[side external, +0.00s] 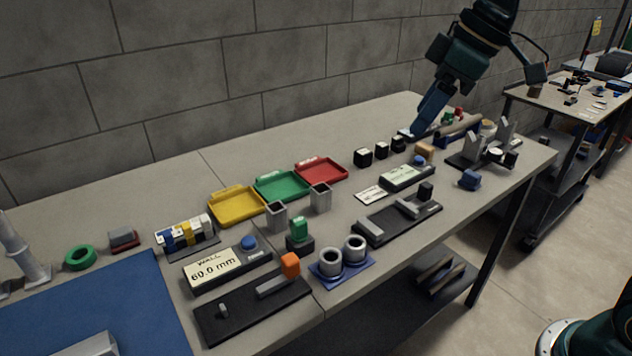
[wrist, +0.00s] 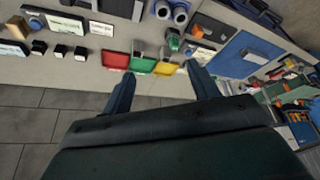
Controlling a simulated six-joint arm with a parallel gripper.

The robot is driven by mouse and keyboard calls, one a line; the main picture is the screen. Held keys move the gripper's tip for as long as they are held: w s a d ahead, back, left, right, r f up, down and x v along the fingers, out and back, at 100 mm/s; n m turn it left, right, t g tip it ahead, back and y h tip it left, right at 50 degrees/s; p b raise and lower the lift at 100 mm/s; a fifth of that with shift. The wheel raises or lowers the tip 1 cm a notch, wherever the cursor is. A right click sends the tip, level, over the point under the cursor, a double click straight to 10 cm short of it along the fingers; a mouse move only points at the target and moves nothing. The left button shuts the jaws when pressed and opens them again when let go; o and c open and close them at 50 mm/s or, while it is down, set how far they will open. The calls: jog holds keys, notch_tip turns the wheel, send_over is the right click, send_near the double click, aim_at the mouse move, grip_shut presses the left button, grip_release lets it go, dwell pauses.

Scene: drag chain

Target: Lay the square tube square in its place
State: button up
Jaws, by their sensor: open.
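Two grey, hollow, square-section tubes stand upright on the bench in the side view, one (side external: 276,216) in front of the yellow tray and one (side external: 320,198) in front of the red tray. I cannot tell which is the task's square tube, and its place is not clearly marked. My gripper (side external: 420,128) is at the far back right of the bench, well away from both tubes. In the wrist view my gripper (wrist: 160,72) has its two fingers spread with nothing held between them. The tubes are small beyond the fingertips there.
Yellow (side external: 236,205), green (side external: 281,185) and red (side external: 321,171) trays line the back. A blue holder (side external: 340,269) with two round rings, a "WALL 60.0 mm" display (side external: 213,267) and black fixtures (side external: 397,221) stand in front. A blue mat (side external: 120,300) lies left. Bare bench shows behind the trays.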

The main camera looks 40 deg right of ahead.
jog(key=w+a+f+n+g+y, duration=0.1)
jog(key=w+a+f+n, duration=0.15)
jog(key=w, duration=0.45)
jog(key=w+a+f+n+g, duration=0.1)
jog(key=w+a+f+n, duration=0.15)
jog(key=w, duration=0.45)
jog(key=w+a+f+n+g, duration=0.1)
jog(key=w+a+f+n, duration=0.1)
jog(key=f, duration=0.4)
jog(key=w+a+f+n+g, duration=0.1)
jog(key=w+f+n, duration=0.3)
jog(key=w+f, duration=0.2)
jog(key=shift+w+a+y, duration=0.35)
jog(key=shift+w+y, duration=0.05)
jog(key=shift+w, duration=0.25)
jog(key=shift+f, duration=0.1)
send_near(272, 229)
jog(key=shift+w+d+f, duration=0.1)
jog(key=shift+w+f, duration=0.15)
jog(key=shift+f, duration=0.25)
jog(key=shift+w+f, duration=0.25)
jog(key=shift+f, duration=0.25)
jog(key=shift+x, duration=2.6)
